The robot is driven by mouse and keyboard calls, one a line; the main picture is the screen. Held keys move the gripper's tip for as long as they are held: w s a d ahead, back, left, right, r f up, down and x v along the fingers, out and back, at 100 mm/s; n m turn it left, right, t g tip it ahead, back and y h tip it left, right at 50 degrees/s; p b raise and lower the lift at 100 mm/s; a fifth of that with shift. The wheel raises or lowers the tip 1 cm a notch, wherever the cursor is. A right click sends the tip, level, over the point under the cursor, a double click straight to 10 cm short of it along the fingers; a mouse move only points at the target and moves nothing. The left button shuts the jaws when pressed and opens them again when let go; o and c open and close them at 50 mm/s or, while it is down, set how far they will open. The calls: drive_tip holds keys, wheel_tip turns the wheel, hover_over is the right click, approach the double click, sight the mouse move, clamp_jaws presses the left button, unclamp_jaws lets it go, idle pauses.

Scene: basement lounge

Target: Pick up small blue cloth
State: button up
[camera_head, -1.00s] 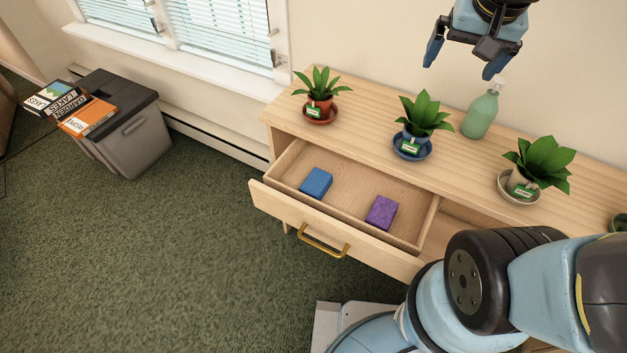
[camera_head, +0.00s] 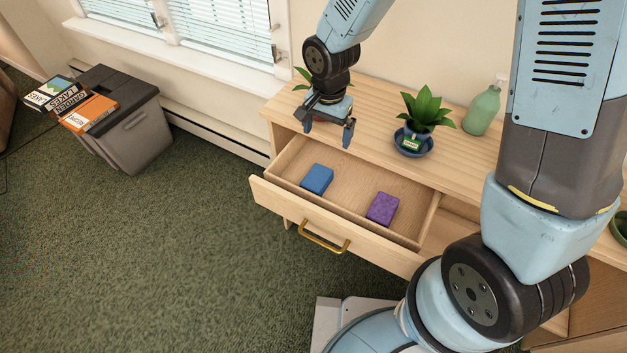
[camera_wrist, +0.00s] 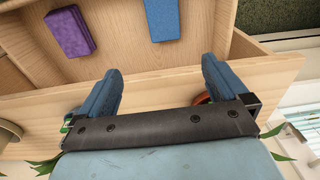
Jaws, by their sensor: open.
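The small blue cloth (camera_head: 317,179) is a folded block lying in the left part of the open drawer (camera_head: 281,194). It also shows at the top of the wrist view (camera_wrist: 162,18). My gripper (camera_head: 328,132) is open and empty. In the head view it appears over the back left of the drawer, near the cabinet top's front edge. In the wrist view, my gripper (camera_wrist: 160,85) has its two fingers spread, apart from the cloth.
A purple block (camera_head: 383,209) lies in the drawer, right of the blue cloth. A potted plant in a blue pot (camera_head: 424,121) and a green bottle (camera_head: 482,110) stand on the cabinet top (camera_head: 380,105). A grey bin (camera_head: 135,130) with books stands left.

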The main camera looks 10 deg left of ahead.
sight(317, 177)
drive_tip(key=shift+s+a+f, duration=0.25)
drive_tip(key=shift+a+f, duration=0.1)
drive_tip(key=shift+f, duration=2.5)
drive_tip(key=shift+s+a+f, duration=0.25)
drive_tip(key=shift+a+f, duration=0.15)
drive_tip(key=shift+f, duration=2.45)
drive_tip(key=shift+s+a+f, duration=0.25)
drive_tip(key=shift+a+f, duration=0.1)
drive_tip(key=shift+f, duration=2.5)
drive_tip(key=c, duration=1.1)
drive_tip(key=shift+o, duration=0.2)
drive_tip(key=shift+r, duration=0.1)
wheel_tip(317, 177, up, 28)
